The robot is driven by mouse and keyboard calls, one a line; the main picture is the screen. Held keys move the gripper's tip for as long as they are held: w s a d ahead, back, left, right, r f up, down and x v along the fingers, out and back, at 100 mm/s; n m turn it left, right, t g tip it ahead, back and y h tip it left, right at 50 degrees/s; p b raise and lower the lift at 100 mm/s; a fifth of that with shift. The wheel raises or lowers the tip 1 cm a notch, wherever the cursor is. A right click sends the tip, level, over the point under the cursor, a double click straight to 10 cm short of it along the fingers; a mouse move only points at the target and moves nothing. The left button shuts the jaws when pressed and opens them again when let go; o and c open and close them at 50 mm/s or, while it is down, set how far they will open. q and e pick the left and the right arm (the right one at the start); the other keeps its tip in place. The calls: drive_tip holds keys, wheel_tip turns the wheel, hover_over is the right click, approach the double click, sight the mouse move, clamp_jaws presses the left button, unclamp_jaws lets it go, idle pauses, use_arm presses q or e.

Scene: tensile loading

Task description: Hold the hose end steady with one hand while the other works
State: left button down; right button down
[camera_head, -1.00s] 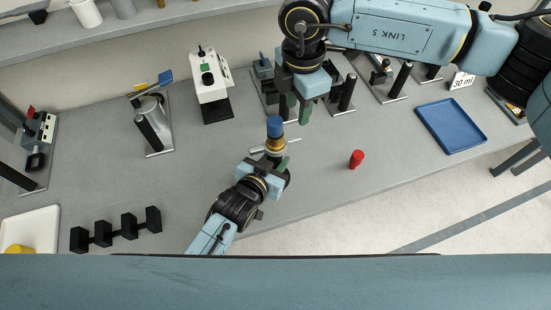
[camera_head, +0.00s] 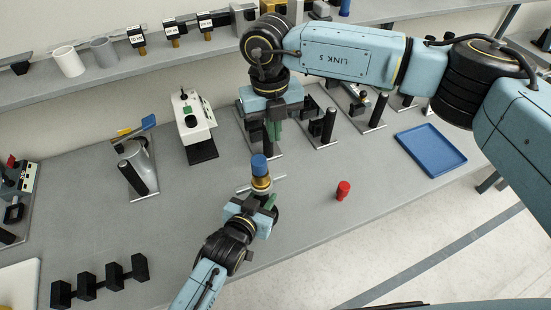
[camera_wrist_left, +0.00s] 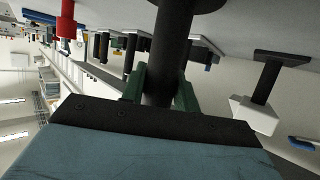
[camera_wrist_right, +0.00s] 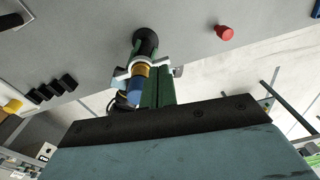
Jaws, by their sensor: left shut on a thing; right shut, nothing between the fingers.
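The hose end is an upright black cylinder with a brass collar, a white crossbar and a blue top (camera_head: 259,165). It also shows in the right wrist view, with its blue tip (camera_wrist_right: 136,92) toward my gripper. My left gripper (camera_head: 266,206) is shut around the black lower part (camera_wrist_left: 158,80), seen between green fingers in the left wrist view. My right gripper (camera_head: 273,132) hangs above and beyond the blue top in the head view, fingers down, shut and empty. The right wrist view shows its green fingers (camera_wrist_right: 166,88) overlapping the hose end's outline; contact cannot be told.
A red cylinder (camera_head: 343,191) stands to the right on the grey bench. A blue tray (camera_head: 431,150) lies farther right. Several black-post fixtures, a white device (camera_head: 192,118) and a row of black blocks (camera_head: 99,281) stand around.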

drive_tip(key=w+m, duration=0.1)
drive_tip(key=m, duration=1)
drive_tip(key=w+a+m+g, duration=0.1)
drive_tip(key=w+m, duration=0.1)
drive_tip(key=m, duration=1)
drive_tip(key=w+m+g, duration=0.1)
drive_tip(key=w+m, duration=0.1)
drive_tip(key=m, duration=0.9)
drive_tip(key=shift+a+r+m, duration=0.35)
drive_tip(key=shift+a+m, duration=0.05)
